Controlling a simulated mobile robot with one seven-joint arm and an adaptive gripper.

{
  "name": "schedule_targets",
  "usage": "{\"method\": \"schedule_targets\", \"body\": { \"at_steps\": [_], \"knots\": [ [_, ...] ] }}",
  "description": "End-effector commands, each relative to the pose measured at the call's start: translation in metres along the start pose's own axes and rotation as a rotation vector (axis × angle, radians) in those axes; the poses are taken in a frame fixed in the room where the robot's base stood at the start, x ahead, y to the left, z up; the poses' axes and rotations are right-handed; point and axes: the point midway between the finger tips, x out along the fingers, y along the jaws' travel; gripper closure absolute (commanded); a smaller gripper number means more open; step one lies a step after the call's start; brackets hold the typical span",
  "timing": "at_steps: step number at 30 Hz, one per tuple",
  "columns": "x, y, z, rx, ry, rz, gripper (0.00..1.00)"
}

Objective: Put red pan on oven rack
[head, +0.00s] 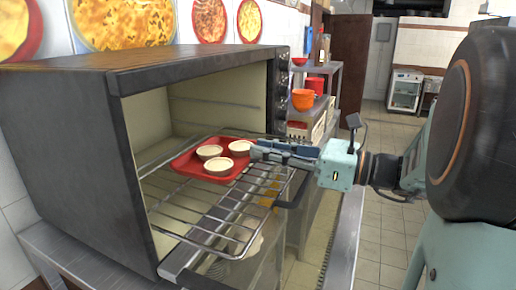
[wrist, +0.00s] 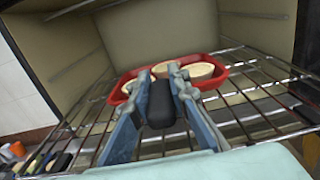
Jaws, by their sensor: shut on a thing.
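The red pan (head: 187,168) is a shallow tray holding round pale-filled cups. It is inside the open oven, over the back of the wire oven rack (head: 196,241); I cannot tell whether it rests fully on the wires. My gripper (head: 258,151) reaches in from the right and is shut at the pan's near right side. In the wrist view the red pan (wrist: 123,88) lies just beyond the fingertips (wrist: 165,75), with a dark rounded piece between the fingers. The fingers hide the pan's near edge. The rack's wires (wrist: 255,91) spread on both sides.
The dark oven (head: 60,130) stands on a metal counter, its door (head: 185,262) lowered under the pulled-out rack. An orange bowl (head: 303,99) and a red pot (head: 315,85) stand on shelving behind. The tiled floor (head: 385,240) at right is clear.

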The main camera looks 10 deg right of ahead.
Motion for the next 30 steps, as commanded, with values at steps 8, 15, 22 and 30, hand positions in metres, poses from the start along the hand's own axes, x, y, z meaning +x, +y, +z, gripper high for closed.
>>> {"method": "schedule_targets", "body": {
  "at_steps": [8,15,22,30],
  "knots": [
    [-0.0001,0.0001,0.0,-0.001,-0.002,0.001,1.0],
    [-0.0002,0.0001,-0.0015,-0.001,-0.002,0.001,1.0],
    [-0.0002,0.0001,-0.0058,-0.001,-0.002,0.0,1.0],
    [-0.0003,0.0002,-0.0078,0.0,0.002,0.001,1.0]
  ]
}}
